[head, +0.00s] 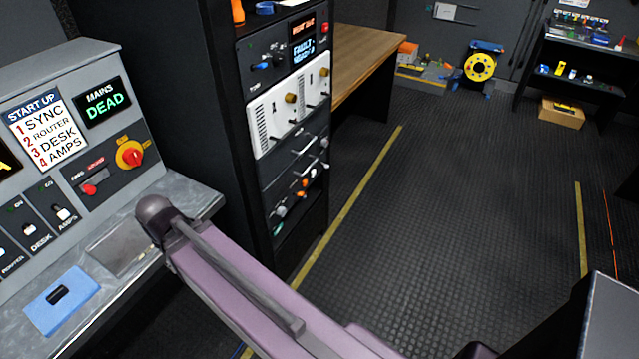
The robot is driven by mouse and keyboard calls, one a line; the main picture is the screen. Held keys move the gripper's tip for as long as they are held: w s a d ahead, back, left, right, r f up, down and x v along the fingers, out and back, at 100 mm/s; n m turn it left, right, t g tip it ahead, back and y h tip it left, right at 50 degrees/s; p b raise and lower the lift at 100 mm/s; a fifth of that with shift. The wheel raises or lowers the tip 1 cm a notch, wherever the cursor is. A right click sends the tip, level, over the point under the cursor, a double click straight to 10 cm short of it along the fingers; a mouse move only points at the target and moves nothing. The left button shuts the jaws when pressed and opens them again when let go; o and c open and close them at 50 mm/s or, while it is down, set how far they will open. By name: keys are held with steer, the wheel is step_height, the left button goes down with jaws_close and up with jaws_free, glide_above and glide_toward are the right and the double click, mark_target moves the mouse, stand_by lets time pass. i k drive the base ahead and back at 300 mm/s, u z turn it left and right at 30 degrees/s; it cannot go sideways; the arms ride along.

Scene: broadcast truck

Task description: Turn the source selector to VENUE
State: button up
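On the grey sloped console at left, a red-and-yellow rotary knob (131,153) sits on a dark plate. Beside it a red-handled switch (92,186) points down-left. Their small labels are too small to read surely, so I cannot tell which one is the source selector or where VENUE is. The display above (103,101) reads MAINS DEAD. My purple arm crosses the lower middle, and its dark rounded end lies in front of the console's ledge. No gripper fingers show.
A START UP card (40,125) lists sync, router, desk, amps. A black equipment rack (215,120) stands right of the console. A wooden desk (350,60) is behind it.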

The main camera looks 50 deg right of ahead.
mark_target(281, 212)
steer(key=z, duration=1.35)
steer(key=k, duration=0.95)
steer(key=i, duration=0.8)
